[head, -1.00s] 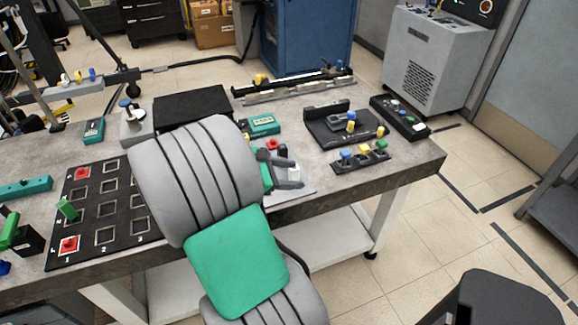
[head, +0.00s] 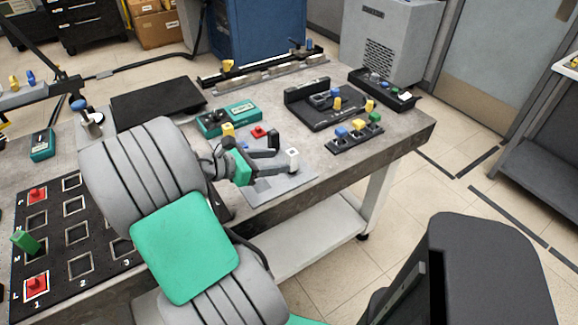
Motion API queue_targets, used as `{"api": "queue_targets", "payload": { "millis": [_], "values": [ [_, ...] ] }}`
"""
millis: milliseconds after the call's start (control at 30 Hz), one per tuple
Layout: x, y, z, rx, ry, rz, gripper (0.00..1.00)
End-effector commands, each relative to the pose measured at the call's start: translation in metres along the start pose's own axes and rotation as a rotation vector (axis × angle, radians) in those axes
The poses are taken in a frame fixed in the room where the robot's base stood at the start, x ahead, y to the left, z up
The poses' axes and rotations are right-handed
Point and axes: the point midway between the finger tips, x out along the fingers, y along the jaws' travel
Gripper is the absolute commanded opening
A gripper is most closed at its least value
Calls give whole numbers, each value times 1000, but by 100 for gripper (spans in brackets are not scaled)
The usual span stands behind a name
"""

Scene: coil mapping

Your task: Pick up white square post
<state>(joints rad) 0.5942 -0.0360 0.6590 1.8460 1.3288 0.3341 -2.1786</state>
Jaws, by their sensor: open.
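The white square post (head: 292,154) shows a dark spot near its top. It stands toward the far right part of a light grey plate (head: 298,178) on the table. My gripper (head: 279,156) is open above the plate, its two dark fingers pointing right toward the post. The fingertips are close to the post's left side; whether they touch it or reach around it I cannot tell. My arm hides the plate's left part.
A red piece (head: 259,131) and a yellow piece (head: 228,130) stand behind my gripper. A black numbered board (head: 108,250) with red and green posts lies at left. A black strip (head: 340,146) with coloured knobs lies right of the plate. A teal-cased meter (head: 240,111) lies behind.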

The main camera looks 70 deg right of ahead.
Motion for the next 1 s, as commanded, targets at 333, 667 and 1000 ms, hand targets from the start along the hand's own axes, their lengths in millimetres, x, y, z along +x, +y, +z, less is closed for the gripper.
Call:
{"api": "queue_targets", "payload": {
  "millis": [333,667,1000],
  "values": [
    [58,-3,-2,3,1,-4,51],
    [64,-3,-1,2,2,-2,46],
    [64,-3,-1,2,2,-2,18]
  ]
}}
